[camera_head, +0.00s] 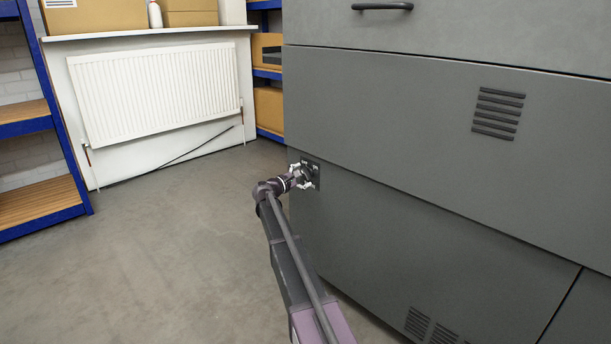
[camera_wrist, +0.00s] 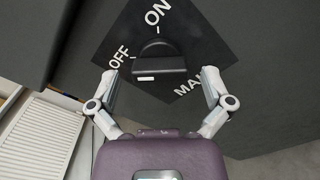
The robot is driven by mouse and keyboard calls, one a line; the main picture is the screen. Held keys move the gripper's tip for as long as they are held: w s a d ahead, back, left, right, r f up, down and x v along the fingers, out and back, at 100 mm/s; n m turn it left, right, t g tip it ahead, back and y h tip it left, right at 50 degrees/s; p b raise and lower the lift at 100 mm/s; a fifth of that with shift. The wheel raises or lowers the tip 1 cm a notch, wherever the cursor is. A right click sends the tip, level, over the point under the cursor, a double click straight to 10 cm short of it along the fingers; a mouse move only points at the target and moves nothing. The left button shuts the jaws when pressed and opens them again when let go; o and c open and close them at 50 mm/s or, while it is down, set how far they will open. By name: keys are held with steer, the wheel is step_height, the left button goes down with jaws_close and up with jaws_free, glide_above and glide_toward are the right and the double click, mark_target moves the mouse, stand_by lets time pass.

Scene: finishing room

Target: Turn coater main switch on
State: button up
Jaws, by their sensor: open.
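The main switch (camera_wrist: 158,62) is a black rotary knob on a dark plate (camera_wrist: 205,35) with white lettering. In the wrist view ON stands above the knob and OFF to its upper left; part of the word MAIN shows at the lower right. A short white mark on the knob lies at its lower left side. My gripper (camera_wrist: 160,80) is open, its fingers on either side of the knob, with visible gaps. In the head view my gripper (camera_head: 298,177) is at the plate (camera_head: 313,172) near the left edge of the grey coater cabinet (camera_head: 400,125), hiding most of the switch.
The coater has vents (camera_head: 498,113) and a handle (camera_head: 382,6). A white radiator (camera_head: 155,90) stands at the back wall, with blue shelving (camera_head: 62,130) at the left. A dark cable (camera_head: 195,147) leans near the radiator. The floor (camera_head: 150,250) left of my arm is clear.

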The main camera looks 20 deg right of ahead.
steer(key=shift+w+d, duration=0.2)
steer(key=shift+d, duration=0.4)
steer(key=c, duration=1.1)
